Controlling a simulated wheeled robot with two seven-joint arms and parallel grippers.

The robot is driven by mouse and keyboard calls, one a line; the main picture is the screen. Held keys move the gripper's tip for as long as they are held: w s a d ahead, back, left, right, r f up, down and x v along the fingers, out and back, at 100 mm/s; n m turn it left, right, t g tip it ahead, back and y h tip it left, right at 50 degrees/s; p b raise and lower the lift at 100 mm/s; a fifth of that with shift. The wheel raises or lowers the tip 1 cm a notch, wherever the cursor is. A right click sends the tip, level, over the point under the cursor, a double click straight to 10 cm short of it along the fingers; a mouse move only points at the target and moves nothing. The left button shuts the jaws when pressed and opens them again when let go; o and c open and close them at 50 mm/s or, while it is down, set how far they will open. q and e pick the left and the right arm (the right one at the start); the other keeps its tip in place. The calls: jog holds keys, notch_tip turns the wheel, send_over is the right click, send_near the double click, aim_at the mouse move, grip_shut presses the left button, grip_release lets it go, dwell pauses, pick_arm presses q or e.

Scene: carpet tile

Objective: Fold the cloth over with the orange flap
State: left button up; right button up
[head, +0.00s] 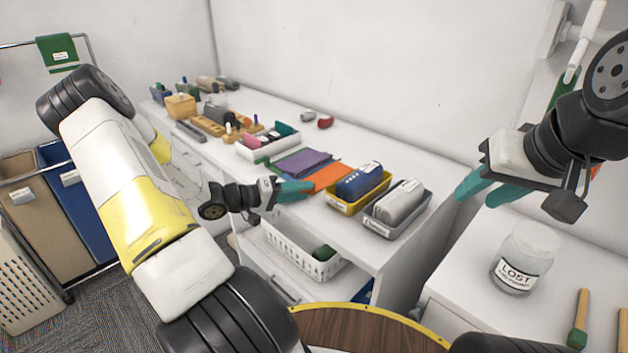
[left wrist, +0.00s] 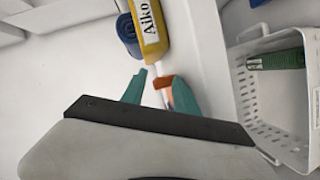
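The cloth lies on the white counter in the head view, with a purple part (head: 303,162) and an orange flap (head: 332,176) at its right. My left gripper (head: 306,188) is at the counter's front edge, beside the orange flap. In the left wrist view its teal fingers (left wrist: 161,86) are apart, with a bit of orange (left wrist: 163,82) showing between them, close to the right finger. I cannot tell whether they touch it. My right gripper (head: 480,192) is open and empty, raised above the lower cabinet at the right, far from the cloth.
A white tray (head: 268,144) is behind left. A white basket (head: 300,258) sits below. A "LOST" jar (head: 522,262) stands under my right gripper.

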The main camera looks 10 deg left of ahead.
pick_arm(q)
jog(key=v, duration=0.7)
jog(key=shift+s+a, duration=0.25)
jog(key=shift+s, duration=0.05)
jog(key=s+d+r+m+g+y, duration=0.4)
jog(key=s+d+r+g, duration=0.45)
jog(key=d, duration=0.45)
jog(key=s+r+t+y, duration=0.4)
jog(key=s+r+y, duration=0.2)
jog(key=s+r, duration=0.5)
notch_tip(320, 180, up, 3)
jog(key=shift+d+f+n+t, duration=0.15)
jog(key=shift+d+n+t, duration=0.15)
jog(key=shift+t, duration=0.05)
